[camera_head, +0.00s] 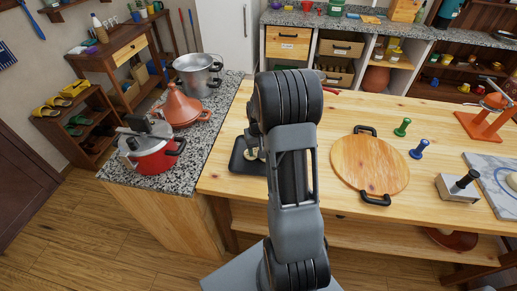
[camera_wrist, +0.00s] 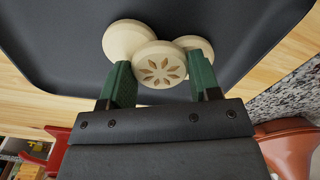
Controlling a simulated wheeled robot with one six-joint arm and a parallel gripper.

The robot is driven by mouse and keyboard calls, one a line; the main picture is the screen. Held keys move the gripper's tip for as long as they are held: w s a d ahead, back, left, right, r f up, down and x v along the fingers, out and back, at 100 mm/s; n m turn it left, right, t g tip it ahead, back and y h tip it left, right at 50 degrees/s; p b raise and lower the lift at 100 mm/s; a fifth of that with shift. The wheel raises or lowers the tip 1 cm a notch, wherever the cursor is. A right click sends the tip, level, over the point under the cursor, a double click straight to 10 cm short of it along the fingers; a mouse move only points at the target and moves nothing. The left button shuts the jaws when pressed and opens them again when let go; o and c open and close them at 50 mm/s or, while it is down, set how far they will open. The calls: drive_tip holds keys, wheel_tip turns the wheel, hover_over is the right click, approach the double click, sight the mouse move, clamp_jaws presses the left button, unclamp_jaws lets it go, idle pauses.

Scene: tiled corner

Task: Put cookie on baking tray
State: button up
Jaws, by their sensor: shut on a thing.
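In the wrist view my gripper (camera_wrist: 161,68) has its two green fingers shut on a round, cream cookie (camera_wrist: 160,64) with a flower pattern on its face. Two more cream round pieces, one at the left (camera_wrist: 127,39) and one at the right (camera_wrist: 196,44), show behind it over the tray. The dark baking tray (camera_wrist: 255,25) fills the top of that view. Whether the held cookie touches the tray is unclear. In the head view the tray (camera_head: 238,164) lies on the wooden table, partly covered by my arm, which hides the gripper.
Right of my arm lie a round wooden board (camera_head: 370,163) with black handles, a green-knobbed piece (camera_head: 402,127) and a blue-knobbed piece (camera_head: 419,149). A red pot (camera_head: 150,150), an orange tagine (camera_head: 180,108) and a silver pot (camera_head: 197,75) stand on the granite counter at left.

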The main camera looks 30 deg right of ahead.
drive_tip(key=shift+f, duration=0.2)
drive_tip(key=o, duration=1)
drive_tip(key=shift+r, duration=0.1)
drive_tip(key=shift+c, duration=0.2)
wheel_tip(320, 180, up, 12)
drive_tip(key=s+a+r+n+t, duration=0.1)
drive_tip(key=s+a+r+t, duration=0.1)
drive_tip(key=s+a, duration=0.5)
drive_tip(key=s+a+r+n+t, duration=0.2)
drive_tip(key=s+a+r, duration=0.1)
drive_tip(key=s+a, duration=0.5)
drive_tip(key=a, duration=0.2)
drive_tip(key=shift+a+r+n, duration=0.3)
drive_tip(key=shift+a+r, duration=0.05)
